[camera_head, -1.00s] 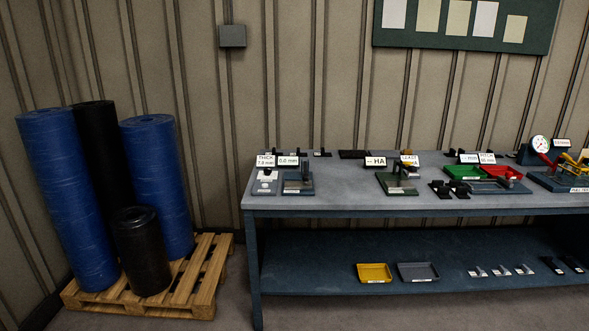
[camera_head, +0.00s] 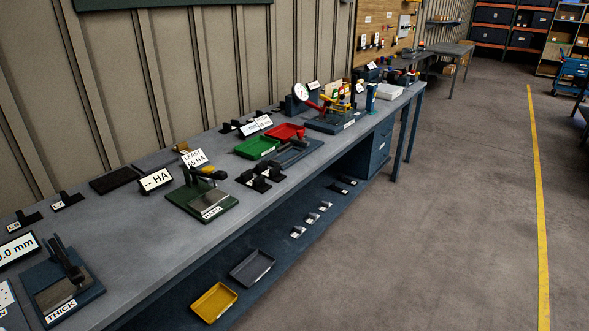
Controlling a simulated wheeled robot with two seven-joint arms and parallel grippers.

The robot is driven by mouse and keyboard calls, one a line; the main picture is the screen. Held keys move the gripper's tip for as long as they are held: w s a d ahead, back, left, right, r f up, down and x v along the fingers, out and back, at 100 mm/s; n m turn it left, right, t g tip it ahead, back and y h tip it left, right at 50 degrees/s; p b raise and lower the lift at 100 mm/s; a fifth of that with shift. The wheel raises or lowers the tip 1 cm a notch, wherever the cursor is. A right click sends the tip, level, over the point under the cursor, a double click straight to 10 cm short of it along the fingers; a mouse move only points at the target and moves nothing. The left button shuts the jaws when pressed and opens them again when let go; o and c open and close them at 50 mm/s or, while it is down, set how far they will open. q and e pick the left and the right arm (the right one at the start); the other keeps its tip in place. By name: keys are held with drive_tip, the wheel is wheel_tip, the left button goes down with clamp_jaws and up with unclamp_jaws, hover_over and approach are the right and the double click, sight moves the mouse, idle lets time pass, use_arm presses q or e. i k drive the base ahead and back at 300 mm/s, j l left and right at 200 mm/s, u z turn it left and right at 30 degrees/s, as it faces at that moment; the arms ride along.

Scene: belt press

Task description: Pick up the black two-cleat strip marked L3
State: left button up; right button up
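Several small black cleated pieces stand on the grey bench (camera_head: 130,230). Two with small white labels, one black piece (camera_head: 68,200) and another black piece (camera_head: 24,221), sit at the back edge on the left. A cluster of black upright pieces (camera_head: 262,176) stands near the front edge at mid-bench. More black pieces (camera_head: 228,127) stand along the back near the white signs. The labels are too small to read, so I cannot tell which piece is L3. Neither of my grippers is in view.
A thickness gauge (camera_head: 62,284), a green-based hardness tester (camera_head: 203,200), a green tray (camera_head: 256,147), a red tray (camera_head: 287,131) and a dial press (camera_head: 330,112) occupy the bench. A yellow tray (camera_head: 214,302) and a grey tray (camera_head: 252,267) lie on the lower shelf. The floor (camera_head: 430,220) at right is clear.

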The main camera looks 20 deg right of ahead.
sight(274, 174)
drive_tip(key=i+j+z, duration=0.25)
drive_tip(key=j+z, duration=0.2)
drive_tip(key=i+j+z, duration=0.25)
drive_tip(key=j, duration=0.2)
drive_tip(key=j+z, duration=0.2)
drive_tip(key=j, duration=0.1)
